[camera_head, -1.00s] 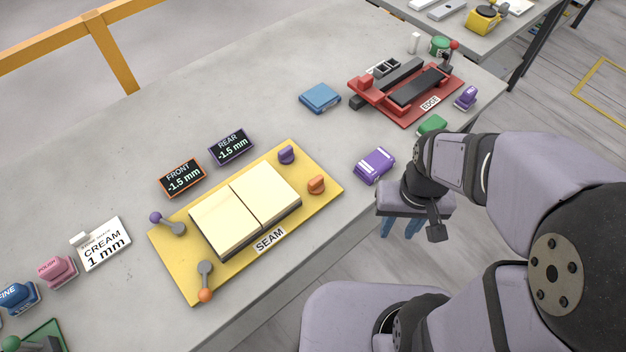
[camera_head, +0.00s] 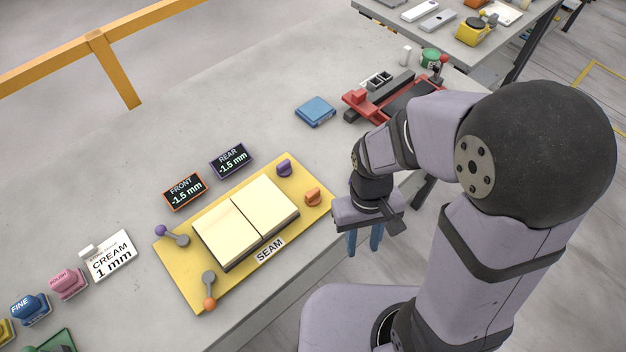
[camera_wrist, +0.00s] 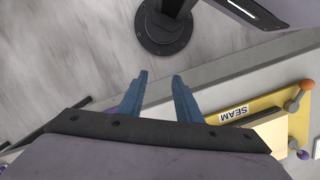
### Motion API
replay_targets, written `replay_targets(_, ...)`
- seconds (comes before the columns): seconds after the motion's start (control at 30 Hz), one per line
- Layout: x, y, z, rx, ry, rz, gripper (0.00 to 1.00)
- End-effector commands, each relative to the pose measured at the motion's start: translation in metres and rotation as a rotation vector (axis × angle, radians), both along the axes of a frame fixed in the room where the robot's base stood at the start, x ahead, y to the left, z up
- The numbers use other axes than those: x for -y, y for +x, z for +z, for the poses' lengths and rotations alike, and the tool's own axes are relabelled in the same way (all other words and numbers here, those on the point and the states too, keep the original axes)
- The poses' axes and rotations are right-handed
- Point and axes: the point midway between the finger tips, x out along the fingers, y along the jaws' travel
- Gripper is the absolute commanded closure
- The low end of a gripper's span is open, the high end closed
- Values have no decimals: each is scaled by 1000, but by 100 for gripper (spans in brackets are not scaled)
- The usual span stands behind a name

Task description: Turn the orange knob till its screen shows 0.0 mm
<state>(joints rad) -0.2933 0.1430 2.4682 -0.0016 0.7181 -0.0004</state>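The orange knob (camera_head: 313,196) sits at the right end of the yellow SEAM plate (camera_head: 180,268). The orange-framed FRONT screen (camera_head: 184,192) stands behind the plate and reads -1.5 mm. My gripper (camera_head: 364,243) is right of the orange knob and apart from it, with its blue fingers pointing down beyond the slab's front edge. In the wrist view its two fingers (camera_wrist: 157,78) are spread with nothing between them. I cannot make out the orange knob in the wrist view; the SEAM label (camera_wrist: 233,113) shows there.
The purple knob (camera_head: 284,168) and purple-framed REAR screen (camera_head: 231,160), also -1.5 mm, are close by. Two cream blocks (camera_head: 228,232) lie on the plate. Levers with purple (camera_head: 161,230) and orange (camera_head: 209,303) balls stand at its left. My arm partly hides a red fixture (camera_head: 358,98).

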Motion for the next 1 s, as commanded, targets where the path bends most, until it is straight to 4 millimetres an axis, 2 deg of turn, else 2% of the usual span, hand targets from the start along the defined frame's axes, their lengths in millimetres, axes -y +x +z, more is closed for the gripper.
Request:
replay_targets(0.03,-14,9,7,-13,-4,49,69)
replay_targets(0.13,-41,31,6,-12,-7,101,69)
replay_targets(0.23,-68,60,3,19,-15,43,69)
replay_targets(0.37,-92,103,4,89,-18,-171,69)
replay_targets(0.53,-112,146,24,178,2,-482,69)
replay_targets(0.63,-117,155,31,197,-1,-668,69)
replay_targets(0.8,-116,153,31,192,-30,-922,69)
replay_targets(1.0,-115,153,31,191,-45,-1062,69)
